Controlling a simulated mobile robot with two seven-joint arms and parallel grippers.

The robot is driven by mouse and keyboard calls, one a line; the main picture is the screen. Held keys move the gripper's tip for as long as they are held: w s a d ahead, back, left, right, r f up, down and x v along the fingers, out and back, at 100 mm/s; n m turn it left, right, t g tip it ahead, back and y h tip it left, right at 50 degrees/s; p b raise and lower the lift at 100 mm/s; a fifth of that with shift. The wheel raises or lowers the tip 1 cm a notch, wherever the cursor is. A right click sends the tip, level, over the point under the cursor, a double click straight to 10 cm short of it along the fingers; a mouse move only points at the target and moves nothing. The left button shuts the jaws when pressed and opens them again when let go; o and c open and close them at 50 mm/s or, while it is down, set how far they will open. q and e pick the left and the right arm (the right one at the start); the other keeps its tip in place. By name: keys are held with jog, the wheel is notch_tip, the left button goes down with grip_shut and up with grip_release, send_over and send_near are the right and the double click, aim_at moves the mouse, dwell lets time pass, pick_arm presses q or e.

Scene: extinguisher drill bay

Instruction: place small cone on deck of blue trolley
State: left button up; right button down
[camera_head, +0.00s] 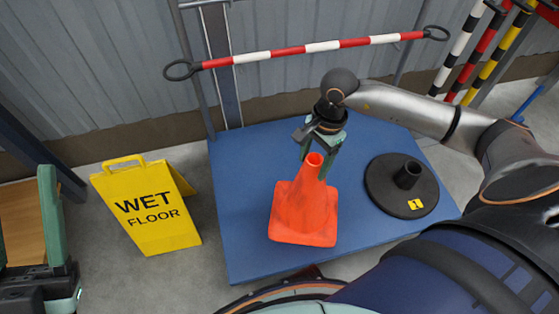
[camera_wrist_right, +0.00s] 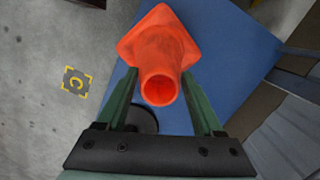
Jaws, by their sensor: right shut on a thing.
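The small orange cone (camera_head: 305,207) is upright, with its square base over the blue deck of the trolley (camera_head: 245,185). I cannot tell whether the base touches the deck. My right gripper (camera_head: 321,158) is shut on the cone's top from above. In the right wrist view, the cone (camera_wrist_right: 160,50) is between the two green fingers (camera_wrist_right: 160,85), its open tip towards the camera, with the blue deck (camera_wrist_right: 235,50) behind. My left gripper (camera_head: 25,210) is at the left edge, partly cut off, its fingers wide apart.
A black round base (camera_head: 385,195) with a short tube stands on the deck, right of the cone. A yellow wet-floor sign (camera_head: 148,215) stands on the floor to the left. A red-and-white bar (camera_head: 300,49) crosses behind. Striped poles (camera_head: 470,60) stand at back right.

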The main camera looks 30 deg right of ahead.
pick_arm(q)
notch_tip(320, 180, down, 6)
jog(key=b, duration=0.5)
jog(key=shift+w+d, duration=0.15)
jog(key=shift+d, duration=0.2)
pick_arm(e)
jog(key=w+a+f, duration=0.5)
jog(key=w+f, duration=0.4)
jog(key=f, duration=0.2)
jog(key=shift+a+f, duration=0.2)
jog(key=shift+a, duration=0.1)
pick_arm(q)
jog(key=shift+f+b, duration=0.15)
jog(key=shift+b, duration=0.15)
pick_arm(e)
jog(key=shift+f, duration=0.1)
grip_release()
jog(key=shift+s, duration=0.1)
pick_arm(q)
jog(key=shift+n, duration=0.3)
